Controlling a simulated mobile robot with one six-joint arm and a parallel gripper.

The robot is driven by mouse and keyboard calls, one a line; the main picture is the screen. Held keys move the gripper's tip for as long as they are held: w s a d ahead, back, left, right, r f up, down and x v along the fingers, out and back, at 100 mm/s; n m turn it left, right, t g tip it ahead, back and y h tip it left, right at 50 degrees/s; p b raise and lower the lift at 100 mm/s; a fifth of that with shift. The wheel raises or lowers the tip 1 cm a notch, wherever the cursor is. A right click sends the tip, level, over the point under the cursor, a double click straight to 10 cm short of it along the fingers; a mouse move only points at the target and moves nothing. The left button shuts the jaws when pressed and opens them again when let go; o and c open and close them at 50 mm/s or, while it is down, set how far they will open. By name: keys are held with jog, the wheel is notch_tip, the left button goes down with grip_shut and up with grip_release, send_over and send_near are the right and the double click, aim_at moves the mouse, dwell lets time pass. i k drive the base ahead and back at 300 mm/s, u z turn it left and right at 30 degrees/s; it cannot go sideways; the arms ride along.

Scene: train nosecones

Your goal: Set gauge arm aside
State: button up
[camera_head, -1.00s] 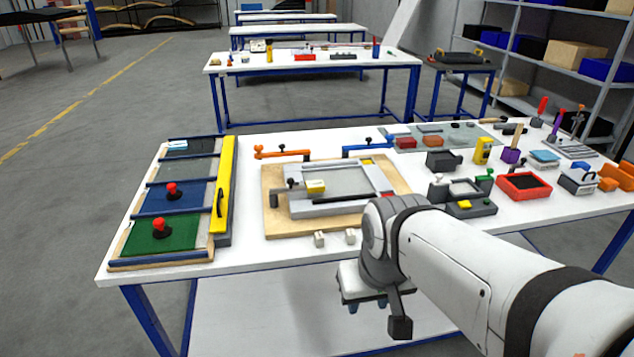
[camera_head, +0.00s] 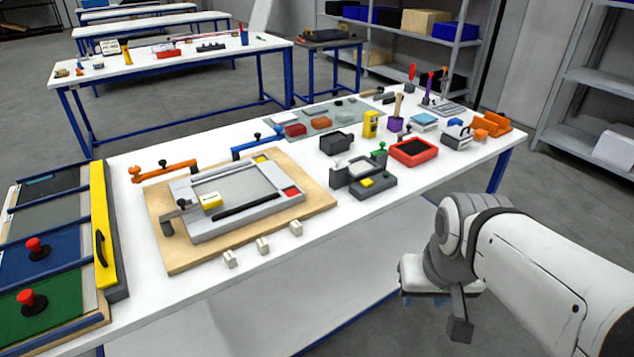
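A wooden board (camera_head: 300,219) on the white table carries a grey frame (camera_head: 232,230) with a pale panel. A dark arm (camera_head: 187,206) on a post reaches over the frame's left side, with a yellow block (camera_head: 213,201) at its end; it looks like the gauge arm. An orange arm (camera_head: 165,171) and a blue arm (camera_head: 257,145) stand along the board's back edge; I cannot tell for certain which is the gauge arm. My gripper (camera_head: 427,298) is off the table's front edge at right, apart from all of these. Its fingers are mostly hidden.
Several small white blocks (camera_head: 263,246) lie at the board's front edge. A yellow bar (camera_head: 103,225) and panels with red knobs (camera_head: 34,246) are at left. A black-and-red tray (camera_head: 414,151), a grey fixture (camera_head: 362,178) and tools crowd the right. Front table strip is mostly clear.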

aim_at(213, 199)
jog(key=z, duration=1.1)
jog(key=k, duration=1.45)
jog(key=u, duration=1.2)
jog(key=i, duration=1)
jog(key=u, duration=0.1)
